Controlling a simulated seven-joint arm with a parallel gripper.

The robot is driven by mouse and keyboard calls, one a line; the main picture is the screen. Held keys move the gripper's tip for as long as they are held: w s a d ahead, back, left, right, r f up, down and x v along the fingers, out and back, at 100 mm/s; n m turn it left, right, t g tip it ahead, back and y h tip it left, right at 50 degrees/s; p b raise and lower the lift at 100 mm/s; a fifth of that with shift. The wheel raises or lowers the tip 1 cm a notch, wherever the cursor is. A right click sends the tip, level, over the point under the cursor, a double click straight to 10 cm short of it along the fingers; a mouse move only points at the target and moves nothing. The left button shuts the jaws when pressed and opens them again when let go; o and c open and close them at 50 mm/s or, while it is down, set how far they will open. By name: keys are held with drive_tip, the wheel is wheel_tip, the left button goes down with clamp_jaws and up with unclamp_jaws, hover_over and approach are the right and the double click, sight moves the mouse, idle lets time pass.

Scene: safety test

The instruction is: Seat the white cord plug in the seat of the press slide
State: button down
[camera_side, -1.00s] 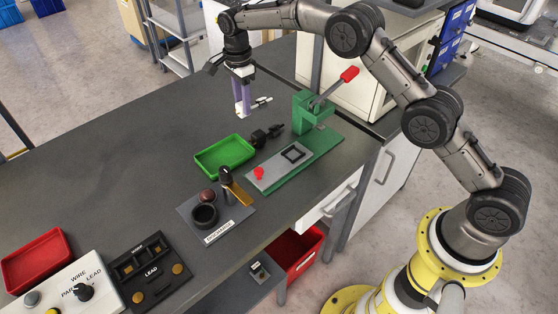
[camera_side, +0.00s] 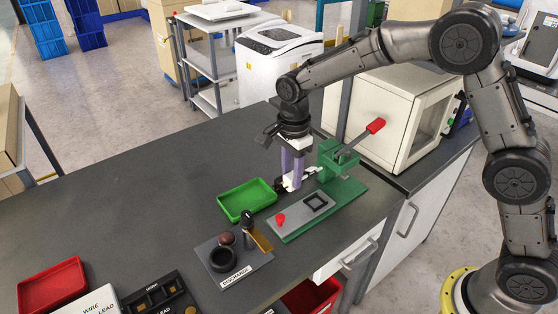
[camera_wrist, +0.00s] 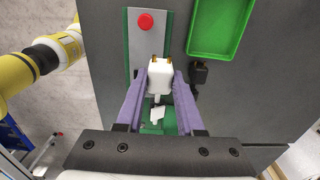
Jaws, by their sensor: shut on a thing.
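My gripper (camera_side: 290,174) has purple fingers and is shut on the white cord plug (camera_wrist: 160,76). In the wrist view the plug's two gold prongs point away from the gripper, toward the slide's red knob. In the side view the white plug (camera_side: 291,182) is just left of the green press (camera_side: 342,162). The press slide (camera_side: 299,215) is a grey plate with a black square seat frame (camera_side: 316,202). The plug appears above the bench and apart from the seat. In the wrist view the plug and fingers hide the seat.
A green tray (camera_side: 246,201) lies left of the slide. A black plug (camera_wrist: 200,72) lies close to the right finger in the wrist view. The press lever with a red grip (camera_side: 375,126) sticks up. A discharge block (camera_side: 232,260) stands in front.

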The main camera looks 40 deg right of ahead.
drive_tip(key=s, duration=0.2)
hover_over(297, 214)
drive_tip(key=shift+f, duration=2.7)
drive_tip(key=shift+f, duration=0.95)
drive_tip(key=shift+c, duration=0.2)
unclamp_jaws()
drive_tip(key=shift+r, duration=0.1)
wheel_tip(297, 214, up, 7)
idle(1.2)
